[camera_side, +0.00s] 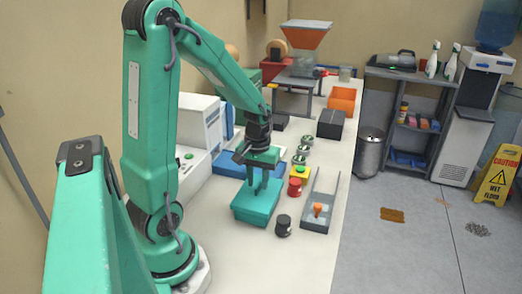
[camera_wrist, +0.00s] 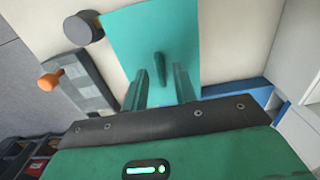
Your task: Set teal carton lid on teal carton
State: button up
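The teal carton (camera_side: 255,213) stands on the white bench in the side view, beneath my gripper (camera_side: 258,188). Its top looks closed by a flat teal lid (camera_side: 267,200); how exactly the lid sits on the rim is too small to tell. In the wrist view the teal lid (camera_wrist: 165,30) fills the upper middle, with a small upright handle (camera_wrist: 160,66) on it. My gripper (camera_wrist: 160,84) has its two fingers apart, one on each side of the handle's line, with a gap visible between them and the handle. The carton's walls are hidden in the wrist view.
A dark round knob (camera_side: 283,225) stands right of the carton, near a grey tray (camera_side: 320,212) with an orange piece (camera_side: 318,209). Red and yellow items (camera_side: 298,180) stand behind. A blue tray (camera_side: 229,166) lies behind the carton. The bench's front is clear.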

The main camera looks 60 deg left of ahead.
aim_at(258, 185)
notch_tip(258, 185, up, 12)
dwell(0.6)
dwell(0.5)
jog(key=s+d+r+m+t, duration=0.2)
jog(key=d+m, duration=0.2)
jog(key=d, duration=0.3)
jog(key=s+d+r+m+t, duration=0.2)
jog(key=s+d+m+t, duration=0.1)
jog(key=d+m, duration=0.2)
jog(key=shift+s+d+r+t, duration=0.3)
jog(key=shift+s+d, duration=0.05)
jog(key=shift+d, duration=0.65)
jog(key=shift+c, duration=0.5)
